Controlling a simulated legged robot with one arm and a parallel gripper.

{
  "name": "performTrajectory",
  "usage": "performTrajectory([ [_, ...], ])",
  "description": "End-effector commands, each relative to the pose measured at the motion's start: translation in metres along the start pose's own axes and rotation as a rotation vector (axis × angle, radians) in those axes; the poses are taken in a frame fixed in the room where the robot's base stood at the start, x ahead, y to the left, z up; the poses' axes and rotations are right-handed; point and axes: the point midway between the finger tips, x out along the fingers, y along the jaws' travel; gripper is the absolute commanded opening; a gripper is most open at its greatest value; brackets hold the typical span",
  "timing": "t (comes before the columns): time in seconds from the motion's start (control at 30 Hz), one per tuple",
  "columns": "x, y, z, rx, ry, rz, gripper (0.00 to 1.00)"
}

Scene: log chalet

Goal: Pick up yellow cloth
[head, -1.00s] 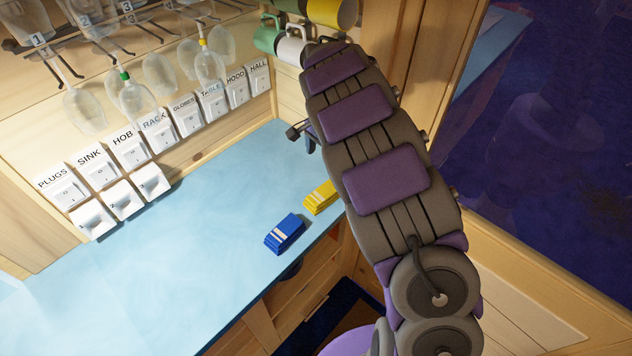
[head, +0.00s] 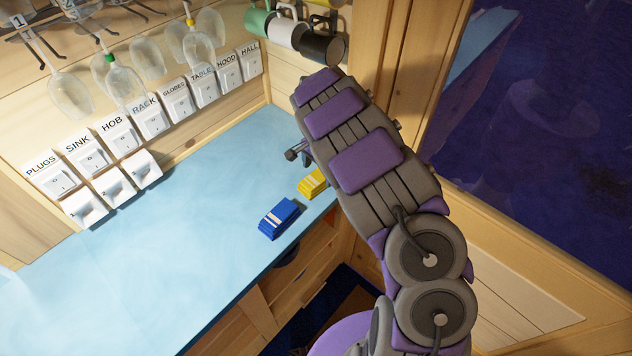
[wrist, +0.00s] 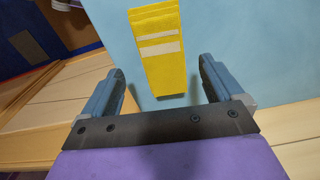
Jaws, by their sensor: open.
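The yellow cloth (head: 312,183) lies folded on the pale blue counter, near its front edge and partly behind my arm in the head view. In the wrist view the yellow cloth (wrist: 158,62) shows two pale stripes and lies ahead of my gripper, between the lines of its two fingers. My gripper (wrist: 160,80) is open and empty, with its fingers wide apart. In the head view only a small part of my gripper (head: 298,155) shows beside my arm; the rest is hidden.
A folded blue cloth (head: 279,218) lies on the counter (head: 170,260) left of the yellow one. Labelled switches (head: 150,117) line the back wall, under hanging glasses (head: 125,85). Mugs (head: 322,45) hang above my arm. The counter's left part is clear.

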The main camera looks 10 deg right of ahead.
Motion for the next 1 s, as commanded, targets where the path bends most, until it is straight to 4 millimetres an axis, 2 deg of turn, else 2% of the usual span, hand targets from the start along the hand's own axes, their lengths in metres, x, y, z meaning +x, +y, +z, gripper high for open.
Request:
performTrajectory([
  [0.23,0.038,-0.002,0.004,0.001,-0.001,0.004,0.94],
  [0.5,0.042,-0.002,0.004,0.001,0.000,0.001,0.94],
  [1.0,0.042,-0.002,0.003,0.001,0.000,0.001,0.47],
])
